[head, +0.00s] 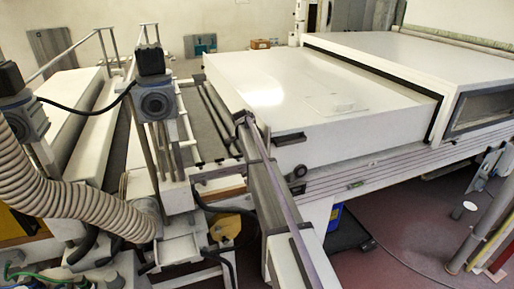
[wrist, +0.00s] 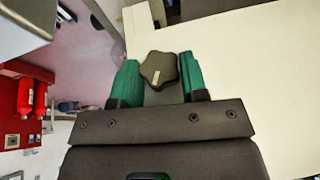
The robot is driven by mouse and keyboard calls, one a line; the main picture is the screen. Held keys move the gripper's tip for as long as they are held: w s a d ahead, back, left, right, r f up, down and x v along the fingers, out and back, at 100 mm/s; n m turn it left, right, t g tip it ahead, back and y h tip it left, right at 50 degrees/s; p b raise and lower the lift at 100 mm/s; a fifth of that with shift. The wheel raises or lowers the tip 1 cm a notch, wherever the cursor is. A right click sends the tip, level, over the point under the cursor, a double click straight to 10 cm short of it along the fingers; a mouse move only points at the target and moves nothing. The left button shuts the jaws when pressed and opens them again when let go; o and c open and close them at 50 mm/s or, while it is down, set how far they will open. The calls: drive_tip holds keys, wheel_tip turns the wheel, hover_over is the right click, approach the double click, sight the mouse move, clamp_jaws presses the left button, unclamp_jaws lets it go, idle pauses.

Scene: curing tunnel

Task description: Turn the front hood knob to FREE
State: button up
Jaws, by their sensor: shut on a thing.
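In the wrist view, the front hood knob (wrist: 160,69) is dark and star-shaped, with a small pale mark on its face. My gripper (wrist: 158,76) has two green fingers, one on each side of the knob, and is shut on it. Which setting the knob points to cannot be read. In the head view, the front hood (head: 290,85) is a broad white cover and lies closed. A small dark round part (head: 299,171) shows at its lower front edge; I cannot tell if it is the same knob. I cannot make out my gripper in the head view.
A second white hood section (head: 430,60) with a dark side window stands behind right. A ribbed hose (head: 60,195) and metal posts crowd the left. In the wrist view, a pale panel (wrist: 255,75) fills the right, and a red fire extinguisher (wrist: 40,98) stands at the left.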

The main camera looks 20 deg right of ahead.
drive_tip(key=shift+w+n+g, duration=0.2)
drive_tip(key=shift+n+g, duration=0.1)
drive_tip(key=shift+g, duration=1.3)
drive_tip(key=o, duration=0.9)
wheel_tip(320, 180, up, 10)
drive_tip(key=p, duration=1)
drive_tip(key=shift+r, duration=0.2)
drive_tip(key=shift+f, duration=0.1)
drive_tip(key=shift+f, duration=0.1)
